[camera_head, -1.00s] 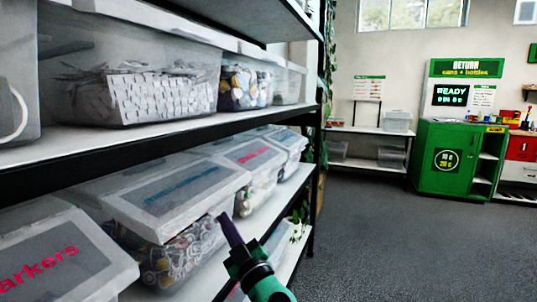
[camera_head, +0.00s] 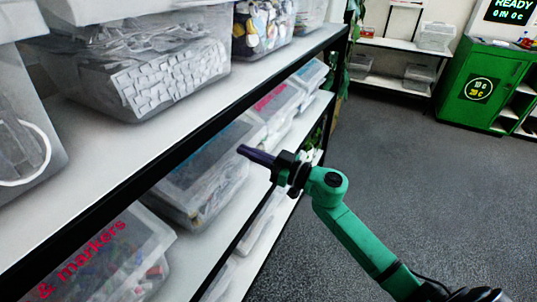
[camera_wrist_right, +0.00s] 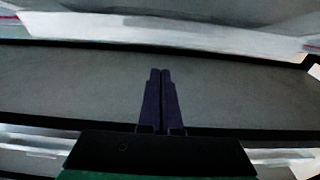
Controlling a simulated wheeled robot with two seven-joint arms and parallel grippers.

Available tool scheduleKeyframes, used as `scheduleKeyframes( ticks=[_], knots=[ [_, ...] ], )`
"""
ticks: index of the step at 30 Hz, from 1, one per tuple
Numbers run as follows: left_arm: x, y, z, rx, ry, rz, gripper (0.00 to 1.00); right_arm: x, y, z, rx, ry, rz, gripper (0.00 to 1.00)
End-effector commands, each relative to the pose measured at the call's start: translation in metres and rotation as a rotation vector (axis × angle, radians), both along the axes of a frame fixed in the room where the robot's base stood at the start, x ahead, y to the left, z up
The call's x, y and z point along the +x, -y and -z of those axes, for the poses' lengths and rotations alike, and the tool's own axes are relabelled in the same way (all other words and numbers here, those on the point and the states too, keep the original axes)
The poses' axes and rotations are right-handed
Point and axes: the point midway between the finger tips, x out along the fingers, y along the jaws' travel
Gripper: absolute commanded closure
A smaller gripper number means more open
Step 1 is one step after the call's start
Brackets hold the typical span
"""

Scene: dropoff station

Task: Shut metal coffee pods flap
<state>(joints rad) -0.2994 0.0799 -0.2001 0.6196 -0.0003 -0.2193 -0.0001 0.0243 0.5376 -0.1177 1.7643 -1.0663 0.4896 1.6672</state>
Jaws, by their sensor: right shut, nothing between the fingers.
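A clear bin (camera_head: 195,185) with faint blue lettering on its translucent lid (camera_head: 205,155) sits on the lower shelf; the lettering is too blurred to read. It appears to hold small round pieces. Whether its flap lies fully shut I cannot tell. My right gripper (camera_head: 245,151) is shut and empty, its dark purple fingers pointing left at the right end of this bin's lid. Whether they touch it is unclear. In the right wrist view the closed fingers (camera_wrist_right: 160,75) point up the picture, over a grey surface. My left gripper is not in view.
A markers bin (camera_head: 115,255) with red lettering stands nearer on the lower shelf, and a pink-lettered bin (camera_head: 272,105) farther along. The upper shelf's black edge (camera_head: 180,150) runs above them. Open grey floor (camera_head: 420,170) lies right, with a green return machine (camera_head: 485,85) beyond.

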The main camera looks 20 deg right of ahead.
Motion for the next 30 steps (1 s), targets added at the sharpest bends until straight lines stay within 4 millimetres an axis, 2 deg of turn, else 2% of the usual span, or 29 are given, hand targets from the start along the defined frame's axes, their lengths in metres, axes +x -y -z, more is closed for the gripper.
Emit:
scheduleKeyframes(
  ticks=[1, 3, 8, 20, 23, 30],
  knots=[
    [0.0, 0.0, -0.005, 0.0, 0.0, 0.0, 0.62, 0.008, -0.008, -0.006, 0.002, 0.003, -0.002, 1.0],
    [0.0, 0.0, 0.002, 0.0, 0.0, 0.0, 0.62, 0.004, -0.004, 0.017, 0.005, -0.005, -0.001, 1.0],
    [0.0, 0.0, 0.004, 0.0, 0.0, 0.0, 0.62, 0.0, -0.001, 0.035, 0.002, -0.001, 0.0, 1.0],
    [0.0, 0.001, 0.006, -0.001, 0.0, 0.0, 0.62, -0.002, 0.0, 0.04, 0.0, 0.003, -0.001, 1.0],
    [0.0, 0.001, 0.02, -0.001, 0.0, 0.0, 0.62, -0.001, -0.001, 0.049, 0.015, 0.018, -0.001, 1.0],
    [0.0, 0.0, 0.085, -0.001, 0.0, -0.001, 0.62, 0.005, -0.005, 0.088, 0.1, 0.117, 0.0, 1.0]
  ],
)
